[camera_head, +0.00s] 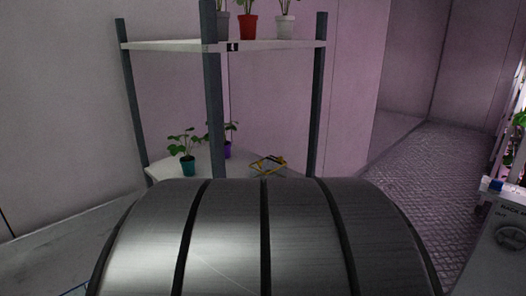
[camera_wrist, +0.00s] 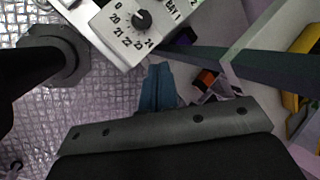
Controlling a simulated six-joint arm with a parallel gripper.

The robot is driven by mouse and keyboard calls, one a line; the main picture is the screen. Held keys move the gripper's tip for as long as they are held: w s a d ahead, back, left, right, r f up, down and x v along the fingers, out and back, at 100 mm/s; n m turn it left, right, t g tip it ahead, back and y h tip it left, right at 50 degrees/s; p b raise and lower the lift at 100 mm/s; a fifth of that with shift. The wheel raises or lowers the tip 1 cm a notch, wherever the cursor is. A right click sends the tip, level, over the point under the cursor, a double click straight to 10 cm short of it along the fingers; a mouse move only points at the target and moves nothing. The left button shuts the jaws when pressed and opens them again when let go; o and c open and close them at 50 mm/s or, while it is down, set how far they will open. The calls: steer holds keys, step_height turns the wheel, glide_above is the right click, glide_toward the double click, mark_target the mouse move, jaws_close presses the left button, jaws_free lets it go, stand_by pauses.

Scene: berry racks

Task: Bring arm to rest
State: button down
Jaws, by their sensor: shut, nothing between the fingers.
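My gripper (camera_wrist: 158,70) shows in the wrist view as two blue-grey fingers closed together, with nothing between them. It points up the picture from a dark grey plate, over the patterned metal floor and just below a white dial box (camera_wrist: 128,22). The fingers look apart from the box, but the distance is hard to judge. My gripper is not visible in the head view.
A rack with dark posts (camera_head: 216,110) and a white upper shelf (camera_head: 280,44) holds potted plants. Patterned floor (camera_head: 430,165) is open at right. A dark ribbed curve hides the lower middle.

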steer(key=shift+m+y, duration=0.3)
steer(key=shift+w+a+r, duration=0.25)
steer(key=shift+w+a, duration=0.05)
steer(key=shift+a, duration=0.3)
steer(key=shift+w+a+r, duration=0.2)
steer(key=shift+w+a, duration=0.15)
steer(key=shift+a, duration=0.3)
steer(key=shift+w+a+r, duration=0.25)
steer(key=shift+w+a, duration=0.05)
steer(key=shift+a, duration=0.3)
